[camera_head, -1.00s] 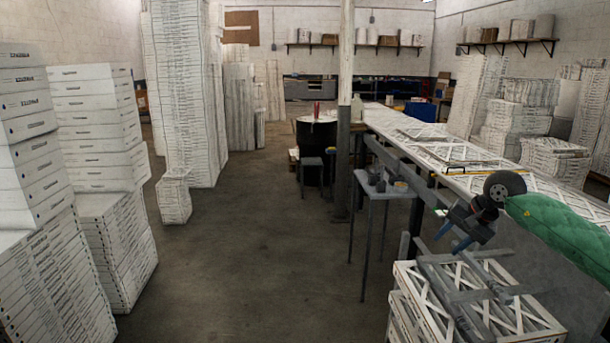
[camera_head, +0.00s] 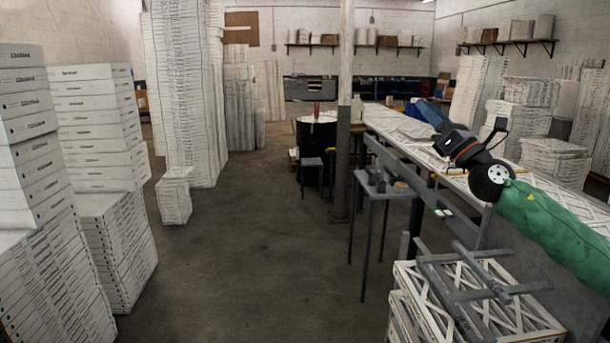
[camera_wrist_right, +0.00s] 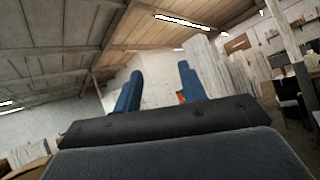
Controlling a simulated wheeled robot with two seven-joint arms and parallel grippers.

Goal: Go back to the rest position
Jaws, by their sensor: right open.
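My right gripper (camera_head: 424,110) is raised above the long work table on the right, its blue fingers pointing up and away to the left. In the right wrist view its two blue fingers (camera_wrist_right: 158,88) stand apart with nothing between them. It is open and empty, and the wrist camera faces the ceiling and far wall. My right arm, in a green sleeve, comes in from the right edge. My left gripper is not in view.
The long table (camera_head: 405,124) bears flat white filters. Stacked filter boxes (camera_head: 470,292) with a grey frame on top stand below my right arm. A small grey stand (camera_head: 385,190) is left of the table. Tall box stacks (camera_head: 100,130) line the left. The middle floor is clear.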

